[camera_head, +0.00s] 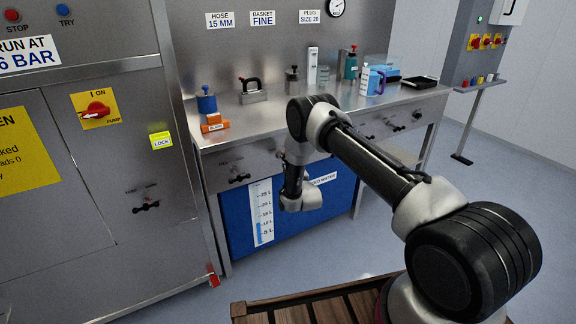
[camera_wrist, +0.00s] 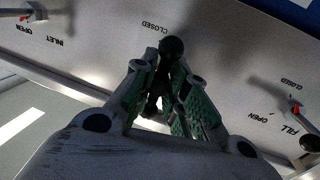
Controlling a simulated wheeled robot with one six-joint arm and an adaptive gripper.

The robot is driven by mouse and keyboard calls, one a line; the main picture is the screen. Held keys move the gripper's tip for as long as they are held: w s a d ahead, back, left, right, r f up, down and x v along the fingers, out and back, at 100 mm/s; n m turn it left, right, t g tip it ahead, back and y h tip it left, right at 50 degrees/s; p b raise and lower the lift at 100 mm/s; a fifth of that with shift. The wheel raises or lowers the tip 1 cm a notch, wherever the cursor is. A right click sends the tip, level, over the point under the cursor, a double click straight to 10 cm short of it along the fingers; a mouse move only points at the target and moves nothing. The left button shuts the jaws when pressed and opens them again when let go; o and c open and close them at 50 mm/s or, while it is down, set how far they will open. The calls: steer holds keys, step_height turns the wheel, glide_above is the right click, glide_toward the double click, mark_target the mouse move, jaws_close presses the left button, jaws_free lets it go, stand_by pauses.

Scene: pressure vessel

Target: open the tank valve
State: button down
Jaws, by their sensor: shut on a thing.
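In the wrist view my gripper (camera_wrist: 165,76) is shut on a black valve lever with a round knob (camera_wrist: 172,47) at its end. The lever sits on a steel panel between the FILL and INLET valves. A CLOSED label (camera_wrist: 154,26) shows beside the knob; the valve's other lettering is hidden behind my fingers. In the head view my wrist is in front of the bench's front panel, and the gripper and held lever are hidden behind it. The blue feed water tank (camera_head: 237,222) with a litre scale (camera_head: 262,212) stands under the bench.
The FILL valve (camera_head: 238,178) is to the left on the bench front; more valves (camera_head: 398,128) are to the right. The bench top (camera_head: 262,122) carries several tools and jugs. A steel cabinet (camera_head: 150,170) stands close at the left. Floor is clear at the right.

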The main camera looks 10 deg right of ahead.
steer(key=shift+s+d+f, duration=0.15)
steer(key=shift+d+f, duration=0.15)
steer(key=c, duration=1.5)
jaws_free()
steer(key=shift+r, duration=0.15)
steer(key=shift+a, duration=0.1)
steer(key=s, duration=0.4)
steer(key=s+d, duration=0.1)
steer(key=s, duration=0.6)
steer(key=shift+s+d, duration=0.2)
steer(key=shift+s, duration=0.2)
